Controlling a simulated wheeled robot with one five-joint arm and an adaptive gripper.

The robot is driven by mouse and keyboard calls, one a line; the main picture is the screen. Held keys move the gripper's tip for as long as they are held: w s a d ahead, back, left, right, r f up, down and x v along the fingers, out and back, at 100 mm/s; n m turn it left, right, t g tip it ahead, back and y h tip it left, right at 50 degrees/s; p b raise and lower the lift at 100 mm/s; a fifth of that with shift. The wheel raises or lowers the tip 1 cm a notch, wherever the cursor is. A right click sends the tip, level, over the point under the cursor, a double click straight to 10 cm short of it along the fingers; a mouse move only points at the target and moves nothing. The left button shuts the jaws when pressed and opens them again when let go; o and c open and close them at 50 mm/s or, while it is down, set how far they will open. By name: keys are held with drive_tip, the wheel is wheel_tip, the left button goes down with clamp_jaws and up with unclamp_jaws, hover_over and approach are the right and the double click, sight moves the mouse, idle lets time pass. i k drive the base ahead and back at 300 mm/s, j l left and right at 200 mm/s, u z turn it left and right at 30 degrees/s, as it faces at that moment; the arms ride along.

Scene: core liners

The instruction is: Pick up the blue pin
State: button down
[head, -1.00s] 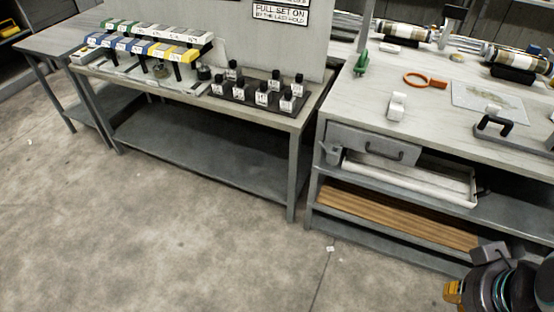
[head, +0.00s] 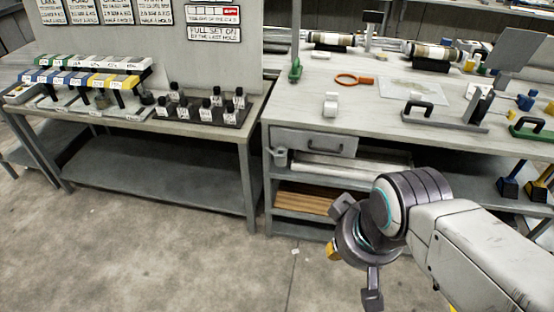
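No thing shows clearly as a blue pin. A small blue object (head: 524,102) stands on the workbench (head: 360,112) at the far right, but it is too small to tell its shape. My gripper (head: 356,250) is low in the middle right, in front of the workbench and over the floor. Its fingers are spread apart, with nothing seen between them. It is well apart from the blue object.
A rack of coloured bins (head: 84,80) and several black-capped bottles (head: 205,105) stand on the left table. The floor (head: 130,240) at left is clear.

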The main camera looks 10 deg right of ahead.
sight(532, 92)
drive_tip(key=z, duration=1.8)
drive_tip(key=i+l+u, duration=0.25)
drive_tip(key=i+l, duration=0.3)
drive_tip(key=i+l+u, duration=0.15)
drive_tip(key=i+l, duration=0.15)
drive_tip(key=i, duration=0.15)
drive_tip(key=i+l+u, duration=0.15)
drive_tip(key=i+l, duration=0.15)
drive_tip(key=i+l+u, duration=0.1)
drive_tip(key=i+l, duration=0.15)
drive_tip(key=l, duration=0.2)
drive_tip(key=i+l+u, duration=0.15)
drive_tip(key=i+l, duration=0.15)
drive_tip(key=i+l+u, duration=0.15)
drive_tip(key=l, duration=0.35)
drive_tip(key=i+l+u, duration=0.1)
drive_tip(key=i+l, duration=0.2)
drive_tip(key=l, duration=0.15)
